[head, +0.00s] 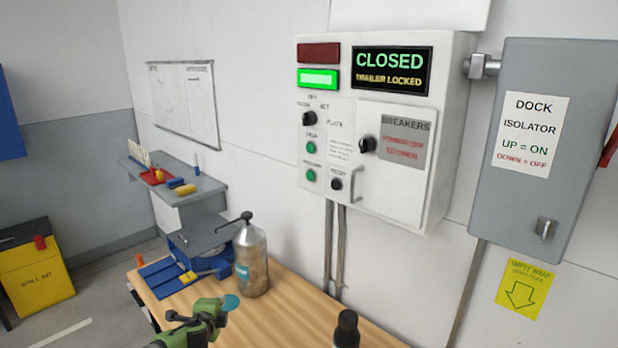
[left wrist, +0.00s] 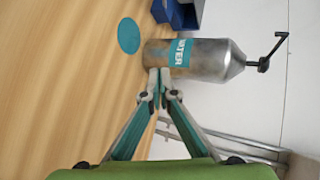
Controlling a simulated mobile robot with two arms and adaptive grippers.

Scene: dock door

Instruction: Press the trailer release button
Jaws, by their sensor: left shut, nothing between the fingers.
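The white control box (head: 452,130) hangs on the wall in the head view. Its display (head: 392,71) reads "CLOSED" and "TRAILER LOCKED". Two green buttons sit one above the other on its left side, an upper one (head: 310,147) and a lower one (head: 310,175). Their labels are too small to read surely, so I cannot tell which is the trailer release. Black knobs (head: 309,118) are near them. My left gripper (head: 208,311) is low over the bench, below and left of the box, apart from it. In the left wrist view its fingertips (left wrist: 159,82) are together and empty.
A metal water bottle (head: 251,262) stands on the wooden bench (head: 290,315) behind my left gripper, by a teal disc (head: 231,302). A black-topped object (head: 347,327) stands at front. A grey isolator box (head: 530,190) hangs right.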

